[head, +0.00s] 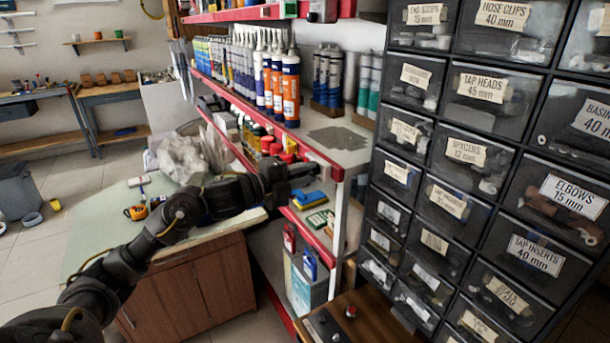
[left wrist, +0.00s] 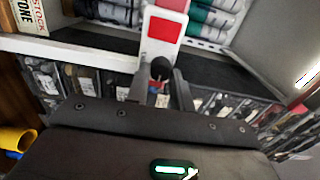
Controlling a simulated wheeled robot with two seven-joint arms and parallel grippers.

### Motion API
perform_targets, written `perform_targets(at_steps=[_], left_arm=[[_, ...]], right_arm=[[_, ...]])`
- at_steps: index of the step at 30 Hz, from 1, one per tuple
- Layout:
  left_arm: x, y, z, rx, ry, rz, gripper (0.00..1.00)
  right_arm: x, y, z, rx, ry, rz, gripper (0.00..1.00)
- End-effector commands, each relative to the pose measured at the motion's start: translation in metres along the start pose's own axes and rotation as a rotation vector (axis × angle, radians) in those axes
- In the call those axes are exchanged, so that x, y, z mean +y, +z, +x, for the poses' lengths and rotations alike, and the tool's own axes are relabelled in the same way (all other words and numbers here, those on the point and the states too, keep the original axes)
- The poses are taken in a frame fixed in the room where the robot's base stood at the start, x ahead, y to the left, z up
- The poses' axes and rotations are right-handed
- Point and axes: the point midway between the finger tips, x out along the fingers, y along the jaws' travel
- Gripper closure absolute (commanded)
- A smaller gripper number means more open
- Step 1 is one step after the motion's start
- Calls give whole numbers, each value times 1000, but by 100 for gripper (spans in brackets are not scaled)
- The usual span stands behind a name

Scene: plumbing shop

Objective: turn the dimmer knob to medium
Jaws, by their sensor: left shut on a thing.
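My left gripper (head: 303,176) reaches from the left to the front corner of the red-edged shelf rack, by its white post. In the left wrist view, the fingers of my left gripper (left wrist: 160,82) are shut on a small dark round knob (left wrist: 160,67), which I take to be the dimmer knob. A white piece with a red square (left wrist: 164,28) stands just beyond it. In the head view the knob is hidden by the gripper. No pointer or setting mark on the knob can be read. My right gripper is in neither view.
The shelf rack (head: 235,95) holds tubes and bottles close above and beside my left arm. A tall cabinet of labelled drawers (head: 470,150) stands to the right. A worktop (head: 110,215) with a tape measure lies under the arm. Open floor shows at the far left.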

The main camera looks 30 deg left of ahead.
Motion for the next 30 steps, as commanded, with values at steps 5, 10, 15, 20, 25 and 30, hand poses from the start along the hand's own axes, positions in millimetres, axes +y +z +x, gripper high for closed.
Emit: perform_targets(at_steps=[5,10,15,20,25,30], left_arm=[[2,-1,0,4,4,-1,74],[1,-1,0,2,2,-1,68],[1,0,-1,1,2,-1,68],[4,0,-16,0,3,2,68],[6,0,-51,-1,7,3,68],[6,-1,-81,2,7,1,68]], right_arm=[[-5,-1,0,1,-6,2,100],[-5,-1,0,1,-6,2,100],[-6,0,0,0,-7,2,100],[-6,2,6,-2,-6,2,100],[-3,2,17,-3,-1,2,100],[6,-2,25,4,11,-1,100]])
